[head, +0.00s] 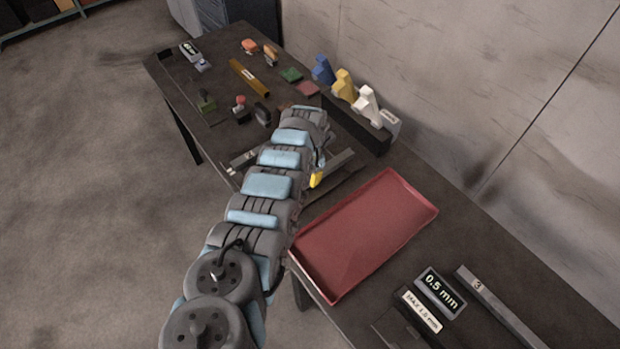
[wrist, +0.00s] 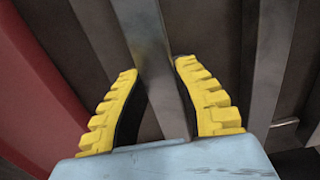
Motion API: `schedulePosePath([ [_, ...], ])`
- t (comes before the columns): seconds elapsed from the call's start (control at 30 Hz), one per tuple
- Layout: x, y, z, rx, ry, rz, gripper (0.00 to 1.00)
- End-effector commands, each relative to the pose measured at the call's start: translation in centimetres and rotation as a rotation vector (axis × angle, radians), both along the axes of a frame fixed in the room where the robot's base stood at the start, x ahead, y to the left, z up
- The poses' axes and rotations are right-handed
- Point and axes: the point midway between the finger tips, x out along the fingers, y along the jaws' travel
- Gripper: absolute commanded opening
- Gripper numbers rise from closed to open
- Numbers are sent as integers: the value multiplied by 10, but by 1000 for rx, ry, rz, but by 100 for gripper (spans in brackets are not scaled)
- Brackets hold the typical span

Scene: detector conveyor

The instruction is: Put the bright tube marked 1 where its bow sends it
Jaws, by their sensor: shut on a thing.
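My gripper (wrist: 158,70) shows yellow ribbed fingers on both sides of a long grey metal tube (wrist: 146,32). It is shut on this tube, and I cannot read a number on it. In the head view my gripper (head: 317,179) is mostly hidden behind my arm; only a yellow bit shows. A grey bar (head: 338,168) sticks out to the right of my arm there. Another grey bar (head: 245,158) with a pale label shows to the left. A tube marked 3 (head: 497,303) lies at the lower right. No mark 1 is readable.
A red tray (head: 372,236) lies right of my arm and looks empty. A "0.5 mm" display (head: 441,291) and a "MAX 1.0 mm" label (head: 421,309) stand nearer. Blue (head: 322,71), yellow (head: 344,85) and white (head: 367,106) pieces stand by the wall. Small objects clutter the far table.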

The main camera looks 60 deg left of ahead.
Motion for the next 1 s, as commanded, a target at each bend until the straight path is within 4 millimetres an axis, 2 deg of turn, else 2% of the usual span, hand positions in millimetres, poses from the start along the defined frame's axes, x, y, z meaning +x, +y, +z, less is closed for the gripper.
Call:
schedulePosePath([
  [0.3,0,0,-3,0,0,0,0],
  [0.33,0,0,-3,0,0,1,37],
  [0.37,0,0,-2,0,0,1,46],
  [0.4,0,0,-2,0,0,0,48],
  [0.77,-1,0,2,-1,1,0,48],
  [0.87,-1,0,11,-3,1,1,48],
  [1.0,-1,-1,33,-3,0,1,48],
])
